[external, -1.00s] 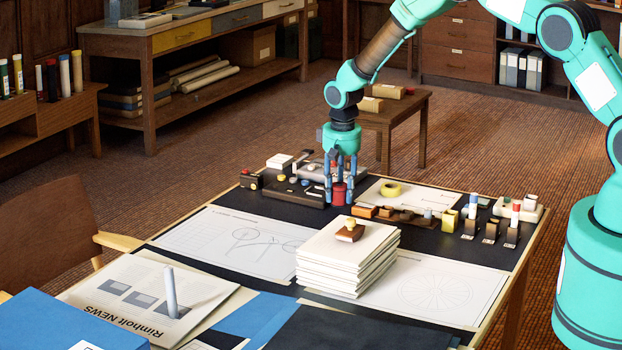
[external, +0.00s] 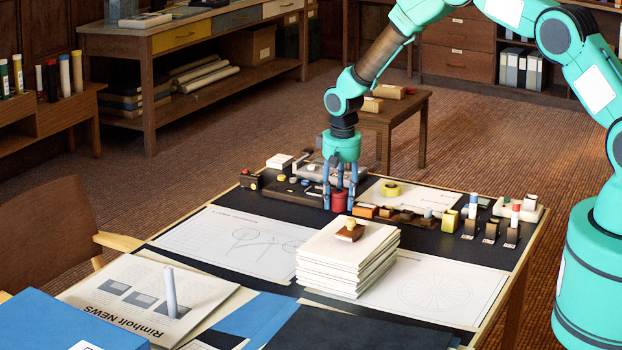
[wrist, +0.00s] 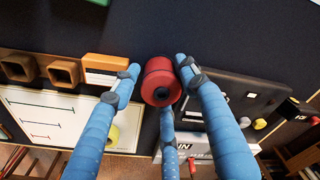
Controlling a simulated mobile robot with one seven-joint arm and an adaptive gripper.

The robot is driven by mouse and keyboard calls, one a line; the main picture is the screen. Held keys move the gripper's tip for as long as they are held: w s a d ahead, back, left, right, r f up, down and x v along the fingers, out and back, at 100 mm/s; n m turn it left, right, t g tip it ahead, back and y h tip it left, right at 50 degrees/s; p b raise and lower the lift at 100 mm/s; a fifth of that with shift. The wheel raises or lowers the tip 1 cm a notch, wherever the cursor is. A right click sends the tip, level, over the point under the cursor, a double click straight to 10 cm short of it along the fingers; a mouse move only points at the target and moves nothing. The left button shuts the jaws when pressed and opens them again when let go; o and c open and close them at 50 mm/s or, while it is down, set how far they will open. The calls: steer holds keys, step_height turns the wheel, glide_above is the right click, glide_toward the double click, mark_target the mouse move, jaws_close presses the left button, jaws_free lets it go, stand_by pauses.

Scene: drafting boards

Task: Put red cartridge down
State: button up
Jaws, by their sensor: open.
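The red cartridge (external: 338,202) stands upright on the dark mat of the board table, in front of the black tray. In the wrist view the red cartridge (wrist: 158,88) is at upper centre, its round end with a dark centre facing me. My gripper (external: 340,196) points straight down over it, its blue fingers around the cartridge. In the wrist view my gripper (wrist: 157,78) is open, with a narrow gap at the left finger. The right and rear fingers are very close to the cartridge; I cannot tell whether they touch. The cartridge's base is partly hidden by the fingers.
A black tray (external: 292,191) with small parts lies left of the cartridge. An orange block (external: 364,211) and brown holders (external: 400,216) are close on the right. A yellow tape roll (external: 390,189) lies behind. A stack of white pads (external: 345,262) with a stamp stands in front.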

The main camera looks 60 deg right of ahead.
mark_target(341, 193)
steer(key=shift+r, duration=0.15)
step_height(341, 193, up, 12)
steer(key=p, duration=0.1)
steer(key=shift+s+a+p, duration=0.3)
steer(key=shift+s+a, duration=0.05)
steer(key=shift+s, duration=0.05)
stand_by(0.5)
